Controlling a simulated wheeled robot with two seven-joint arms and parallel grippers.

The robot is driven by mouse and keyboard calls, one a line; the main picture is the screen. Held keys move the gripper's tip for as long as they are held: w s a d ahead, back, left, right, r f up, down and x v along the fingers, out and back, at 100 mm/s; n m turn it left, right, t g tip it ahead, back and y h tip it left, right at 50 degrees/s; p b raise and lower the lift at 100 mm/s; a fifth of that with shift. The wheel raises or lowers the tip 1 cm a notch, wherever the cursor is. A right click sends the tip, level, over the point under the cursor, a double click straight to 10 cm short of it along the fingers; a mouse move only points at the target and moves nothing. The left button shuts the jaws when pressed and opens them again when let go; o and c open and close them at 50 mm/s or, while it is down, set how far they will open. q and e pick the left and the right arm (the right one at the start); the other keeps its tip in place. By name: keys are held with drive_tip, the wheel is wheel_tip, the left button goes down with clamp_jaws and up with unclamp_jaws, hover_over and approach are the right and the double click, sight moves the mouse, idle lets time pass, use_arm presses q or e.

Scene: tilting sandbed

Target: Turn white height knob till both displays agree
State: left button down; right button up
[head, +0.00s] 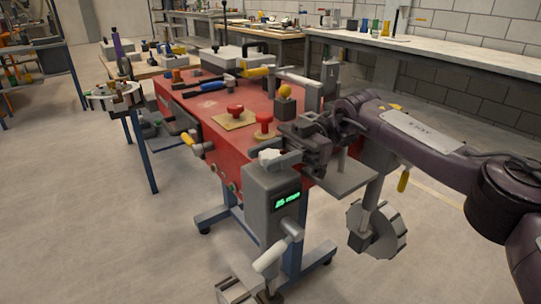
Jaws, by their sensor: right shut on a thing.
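The white height knob (269,155) sits on top of a grey upright housing at the front corner of the red bench. A green-lit display (287,199) is on the housing's face; its digits are too small to read. I cannot make out a second display clearly. My right gripper (284,158) comes in from the right at the top of the housing. Its fingers are shut at the white knob and partly hide it. My left gripper is not in view.
A white-ended lever (270,256) sticks out low in front. A notched grey disc (378,232) hangs at right. Floor is open at left.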

sight(270, 154)
drive_tip(key=o, duration=0.9)
drive_tip(key=shift+o, duration=0.2)
use_arm(q)
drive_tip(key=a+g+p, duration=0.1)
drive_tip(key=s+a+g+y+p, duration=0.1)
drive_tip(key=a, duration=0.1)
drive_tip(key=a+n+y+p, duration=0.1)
drive_tip(key=p, duration=0.1)
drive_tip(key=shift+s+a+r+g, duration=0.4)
use_arm(e)
wheel_tip(270, 154, up, 20)
